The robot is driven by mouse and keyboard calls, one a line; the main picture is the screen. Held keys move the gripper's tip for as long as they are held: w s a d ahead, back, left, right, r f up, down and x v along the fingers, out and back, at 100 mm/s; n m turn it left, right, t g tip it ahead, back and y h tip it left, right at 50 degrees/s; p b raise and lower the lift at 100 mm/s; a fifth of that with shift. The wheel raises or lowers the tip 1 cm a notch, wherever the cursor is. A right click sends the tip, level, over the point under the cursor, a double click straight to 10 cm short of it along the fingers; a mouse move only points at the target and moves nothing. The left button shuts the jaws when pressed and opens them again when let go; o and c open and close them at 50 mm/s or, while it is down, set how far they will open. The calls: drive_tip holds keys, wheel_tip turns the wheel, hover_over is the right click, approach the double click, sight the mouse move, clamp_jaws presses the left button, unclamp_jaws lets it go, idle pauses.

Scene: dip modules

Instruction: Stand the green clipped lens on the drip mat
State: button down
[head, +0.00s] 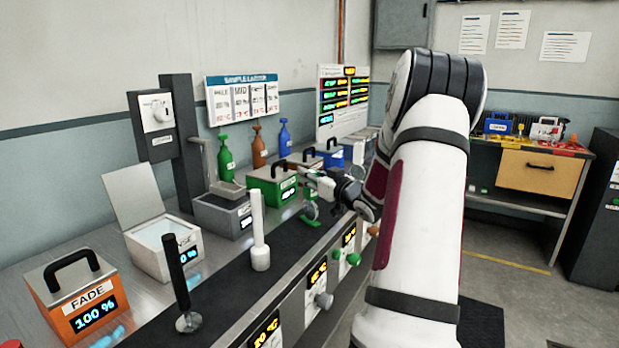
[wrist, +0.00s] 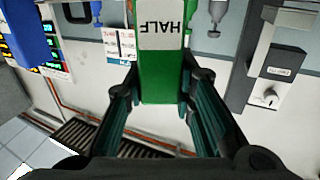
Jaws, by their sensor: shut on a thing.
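My gripper (head: 340,187) is shut on a green piece with a white "HALF" label (wrist: 160,75), between its two fingers in the wrist view. I take it as the green clipped lens. In the head view, a round lens with green parts (head: 310,211) shows just below and left of my gripper, above or on the dark drip mat (head: 222,292). I cannot tell whether it touches the mat. The mat runs along the counter's front.
A black-handled tool (head: 178,280) and a white-handled one (head: 258,235) stand on the mat. Behind are an orange FADE box (head: 80,300), an open white box (head: 165,250), a grey box (head: 222,215) and a green box (head: 272,186). Knobs (head: 323,299) line the front.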

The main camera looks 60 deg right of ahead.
drive_tip(key=shift+f, duration=0.1)
drive_tip(key=c, duration=1.3)
unclamp_jaws()
drive_tip(key=shift+c, duration=0.2)
drive_tip(key=shift+s+r, duration=0.2)
drive_tip(key=p+v, duration=0.1)
drive_tip(key=v, duration=1)
drive_tip(key=shift+s+a, duration=0.2)
drive_tip(key=shift+s, duration=0.1)
